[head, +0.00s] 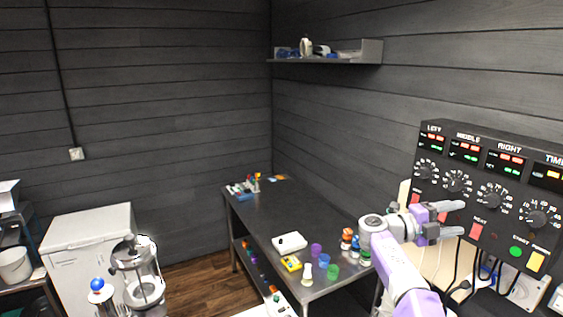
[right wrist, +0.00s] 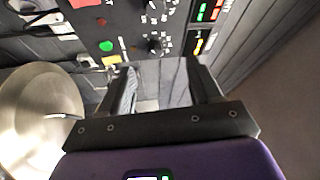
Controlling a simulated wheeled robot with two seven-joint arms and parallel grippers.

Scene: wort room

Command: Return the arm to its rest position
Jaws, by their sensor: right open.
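My right arm comes in from the lower right in the head view, with purple and grey links. My right gripper (head: 460,218) is open, its two grey fingers pointing right, in front of the control panel's lower left part. In the right wrist view the gripper (right wrist: 161,75) shows two dark fingers apart with nothing between them. The black control panel (head: 465,212) has dials, red and green displays and coloured buttons; the arm hides part of its lower left. It also shows in the right wrist view (right wrist: 125,22). My left gripper is not in view.
Cables hang under the panel. A round metal vessel (right wrist: 40,110) is close by at left in the wrist view.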

